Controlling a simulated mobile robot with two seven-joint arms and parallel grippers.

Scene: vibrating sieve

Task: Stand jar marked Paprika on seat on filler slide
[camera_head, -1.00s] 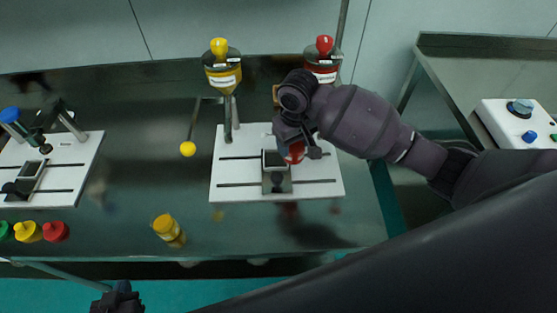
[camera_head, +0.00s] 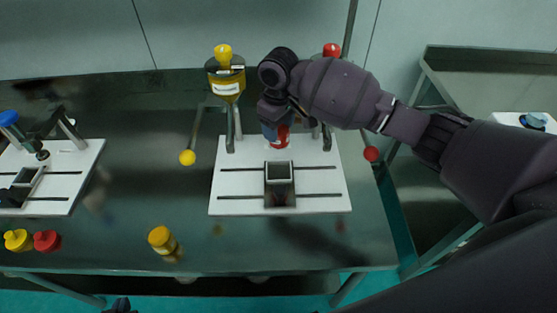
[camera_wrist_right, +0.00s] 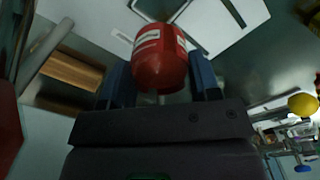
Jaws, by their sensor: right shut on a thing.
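A red jar (camera_head: 281,138) with a white label is held in my right gripper (camera_head: 276,128), above the back part of the white board. In the right wrist view the red jar (camera_wrist_right: 160,60) sits between the two blue fingers; its label is too small to read. The filler slide's seat (camera_head: 279,184), a dark square block with a metal rim, stands on the white board, in front of and below the jar, apart from it. My left gripper (camera_head: 121,305) barely shows at the bottom edge; its fingers cannot be made out.
A yellow-filled hopper (camera_head: 226,82) stands behind the board; a red-knobbed one (camera_head: 331,50) is mostly hidden by my right arm. A yellow-capped jar (camera_head: 162,241) stands at the table front. Yellow (camera_head: 187,158) and red (camera_head: 371,154) ball knobs flank the white board (camera_head: 232,206). Another board (camera_head: 85,153) is at left.

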